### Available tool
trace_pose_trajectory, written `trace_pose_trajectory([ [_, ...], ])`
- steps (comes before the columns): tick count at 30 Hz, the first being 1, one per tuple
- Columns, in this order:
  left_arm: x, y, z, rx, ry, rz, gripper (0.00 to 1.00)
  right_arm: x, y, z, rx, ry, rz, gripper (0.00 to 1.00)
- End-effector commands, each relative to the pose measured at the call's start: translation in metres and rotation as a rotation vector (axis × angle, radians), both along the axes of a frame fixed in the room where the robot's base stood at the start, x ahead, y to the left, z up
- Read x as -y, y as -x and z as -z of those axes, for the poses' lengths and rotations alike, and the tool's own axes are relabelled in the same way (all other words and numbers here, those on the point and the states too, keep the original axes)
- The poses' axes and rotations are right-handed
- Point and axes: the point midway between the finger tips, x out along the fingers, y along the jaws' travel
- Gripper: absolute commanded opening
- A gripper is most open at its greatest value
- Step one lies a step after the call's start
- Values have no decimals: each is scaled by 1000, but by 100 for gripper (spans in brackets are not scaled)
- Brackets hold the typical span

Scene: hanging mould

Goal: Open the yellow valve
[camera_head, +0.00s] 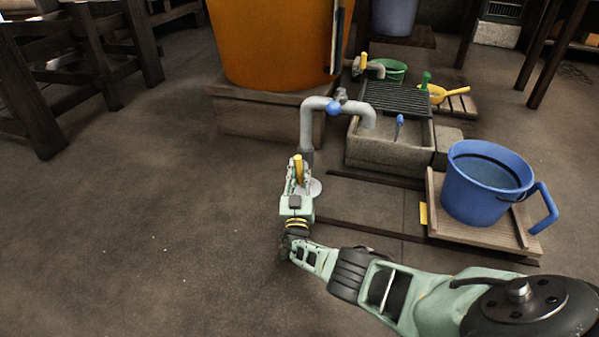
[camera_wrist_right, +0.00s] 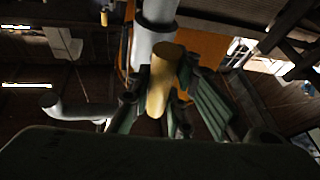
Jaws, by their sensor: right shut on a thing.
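The yellow valve handle (camera_head: 298,170) sits low on the grey standing pipe (camera_head: 307,128) in the head view. My right gripper (camera_head: 297,180) is around this handle, its fingers on either side of it and shut on it. In the right wrist view the yellow handle (camera_wrist_right: 162,82) stands between the two fingers, with the pipe (camera_wrist_right: 156,30) behind it. The pipe's upper bend carries a blue valve (camera_head: 334,108). A second yellow handle (camera_head: 363,61) is on another tap farther back. My left gripper is not in view.
A stone basin (camera_head: 388,153) with a dark grate (camera_head: 398,97) stands right of the pipe. A blue bucket (camera_head: 482,185) rests on a wooden board (camera_head: 470,235) at the right. A large orange tank (camera_head: 268,45) stands behind. The floor at left is clear.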

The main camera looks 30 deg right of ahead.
Motion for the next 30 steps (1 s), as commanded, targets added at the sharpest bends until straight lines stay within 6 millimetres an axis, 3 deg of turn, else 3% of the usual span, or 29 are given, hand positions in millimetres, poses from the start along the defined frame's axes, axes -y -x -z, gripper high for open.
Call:
trace_pose_trajectory([
  [10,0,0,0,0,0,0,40,1,0,2,-2,-4,1,0],
  [11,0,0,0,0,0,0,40,1,0,2,-2,-4,1,19],
  [17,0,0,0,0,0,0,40,1,0,1,-1,-3,1,37],
  [30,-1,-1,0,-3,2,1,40,-1,4,3,-2,-1,0,37],
])
